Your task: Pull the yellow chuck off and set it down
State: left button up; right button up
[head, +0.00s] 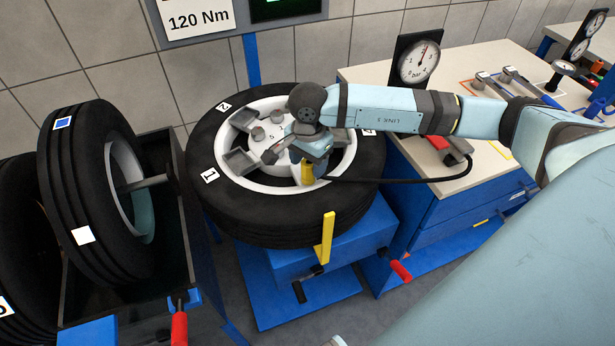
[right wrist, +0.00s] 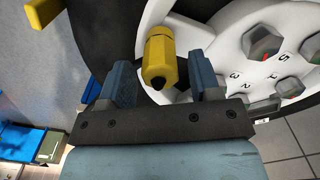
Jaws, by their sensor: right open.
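The yellow chuck (head: 308,172) is at the front inner edge of the white wheel rim (head: 258,184), on the tyre (head: 222,214) that lies flat. A black hose (head: 405,181) runs from it to the right. In the right wrist view the chuck (right wrist: 160,52) shows between the fingers, with a gap on each side. The valve under it is hidden. My right gripper (right wrist: 163,72) is open around the chuck and holds nothing. In the head view the right gripper (head: 306,156) is just above the chuck. My left gripper is out of view.
A yellow upright bar (head: 326,240) stands at the tyre's front. A workbench (head: 494,190) with a gauge (head: 418,60) is at the right. An upright tyre (head: 80,200) stands in a rack at the left.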

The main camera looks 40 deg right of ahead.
aim_at(308, 162)
jog(key=shift+f, duration=0.4)
jog(key=shift+b, duration=0.4)
grip_shut()
jog(key=shift+r, duration=0.65)
dwell(0.7)
jog(key=shift+r+p, duration=0.55)
jog(key=shift+r, duration=0.95)
